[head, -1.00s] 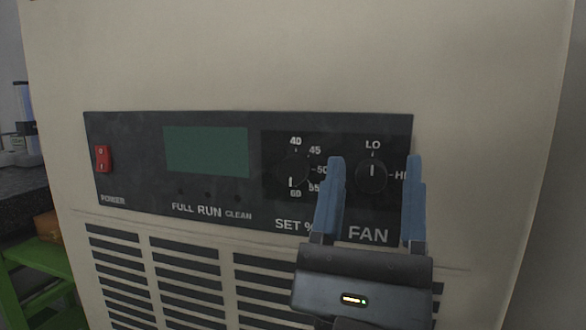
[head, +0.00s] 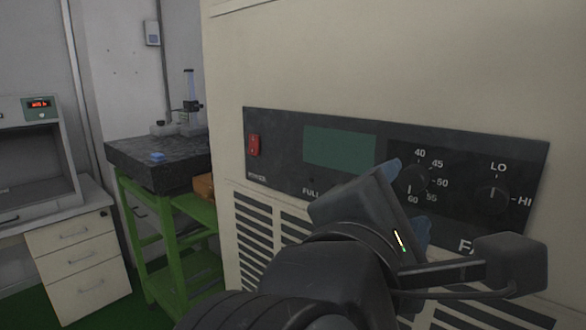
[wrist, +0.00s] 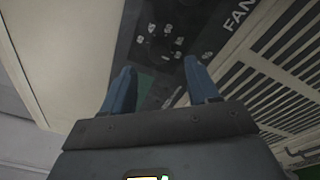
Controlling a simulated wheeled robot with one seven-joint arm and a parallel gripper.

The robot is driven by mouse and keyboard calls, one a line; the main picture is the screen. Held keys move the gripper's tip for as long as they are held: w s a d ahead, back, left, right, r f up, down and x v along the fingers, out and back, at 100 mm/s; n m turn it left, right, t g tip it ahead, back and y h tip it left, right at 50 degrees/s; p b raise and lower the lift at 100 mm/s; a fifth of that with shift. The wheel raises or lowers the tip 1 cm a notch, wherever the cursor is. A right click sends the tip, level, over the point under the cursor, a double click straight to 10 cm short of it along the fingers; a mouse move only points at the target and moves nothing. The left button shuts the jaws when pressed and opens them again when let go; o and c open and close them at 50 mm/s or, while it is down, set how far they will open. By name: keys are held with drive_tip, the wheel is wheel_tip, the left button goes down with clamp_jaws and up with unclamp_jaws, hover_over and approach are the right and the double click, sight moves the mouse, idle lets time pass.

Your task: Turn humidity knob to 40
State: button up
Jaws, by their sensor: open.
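The humidity knob (head: 413,182) is a dark round dial on the black panel, with marks from 40 at the top to 60 at the bottom. Its white pointer line is down near 60. My gripper (head: 412,193) is open, with its blue fingers one above the other in front of the dial area in the head view. The lower part of the panel near the dial is hidden by my gripper. In the wrist view, the dial (wrist: 160,42) shows beyond the two spread fingertips, roughly between them. I see no clear contact.
The fan knob (head: 492,200), marked LO and HI, is to the right of the humidity knob. A red power switch (head: 254,145) and a green display (head: 339,147) are to the left. A green table (head: 165,235) and a drawer cabinet (head: 80,255) stand farther left.

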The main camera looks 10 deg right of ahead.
sight(413, 182)
drive_tip(key=p+x, duration=0.1)
drive_tip(key=x, duration=0.3)
drive_tip(key=shift+r+p, duration=0.15)
drive_tip(key=shift+p, duration=0.2)
drive_tip(key=shift+w+d, duration=0.35)
drive_tip(key=shift+d, duration=0.05)
drive_tip(key=c, duration=1)
drive_tip(key=shift+c, duration=0.2)
